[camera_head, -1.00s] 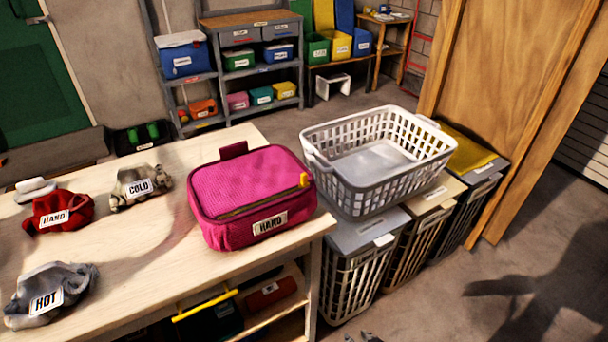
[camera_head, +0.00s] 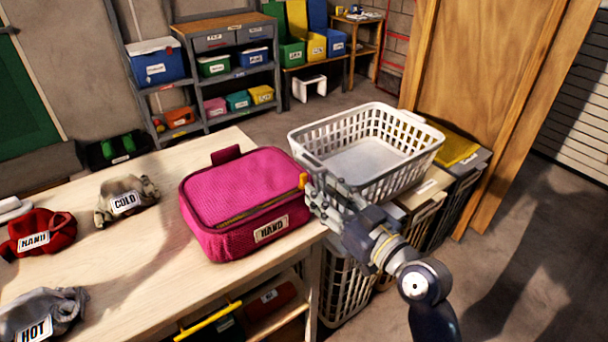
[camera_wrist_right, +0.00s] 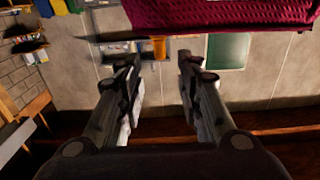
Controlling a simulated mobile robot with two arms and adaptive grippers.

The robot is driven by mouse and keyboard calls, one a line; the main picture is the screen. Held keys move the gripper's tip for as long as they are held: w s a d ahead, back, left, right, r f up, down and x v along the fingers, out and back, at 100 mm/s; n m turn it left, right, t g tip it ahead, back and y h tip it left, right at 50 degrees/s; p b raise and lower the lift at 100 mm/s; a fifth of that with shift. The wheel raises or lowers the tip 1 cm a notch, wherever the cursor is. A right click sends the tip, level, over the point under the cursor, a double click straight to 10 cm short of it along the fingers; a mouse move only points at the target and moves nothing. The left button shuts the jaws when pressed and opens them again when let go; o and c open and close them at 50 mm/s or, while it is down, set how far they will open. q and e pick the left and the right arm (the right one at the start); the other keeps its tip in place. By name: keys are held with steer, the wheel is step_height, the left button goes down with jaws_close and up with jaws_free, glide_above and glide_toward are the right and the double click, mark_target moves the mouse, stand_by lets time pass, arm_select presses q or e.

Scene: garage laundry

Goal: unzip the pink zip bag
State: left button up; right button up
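The pink zip bag (camera_head: 240,192) stands on the wooden table with a white "HAND" label on its front. Its zip line runs along the front of the lid and looks closed. The orange zip pull (camera_head: 303,180) is at the right front corner of the bag. My right gripper (camera_head: 314,190) is just right of that corner, close to the pull. In the right wrist view its two fingers (camera_wrist_right: 158,70) are apart with nothing between them. The pull (camera_wrist_right: 160,48) shows just beyond the fingertips, below the bag (camera_wrist_right: 225,14). My left gripper is in neither view.
The wooden table (camera_head: 130,243) also holds a "COLD" cloth (camera_head: 126,193), a red "HAND" cloth (camera_head: 38,232) and a grey "HOT" cloth (camera_head: 42,315). A white laundry basket (camera_head: 300,150) stands on bins right of the bag, behind my right arm.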

mark_target(305, 177)
steer(key=x, duration=0.7)
steer(key=shift+w+a+f+b, duration=0.1)
steer(key=shift+w+a+b, duration=0.15)
steer(key=shift+b, duration=0.15)
jaws_close()
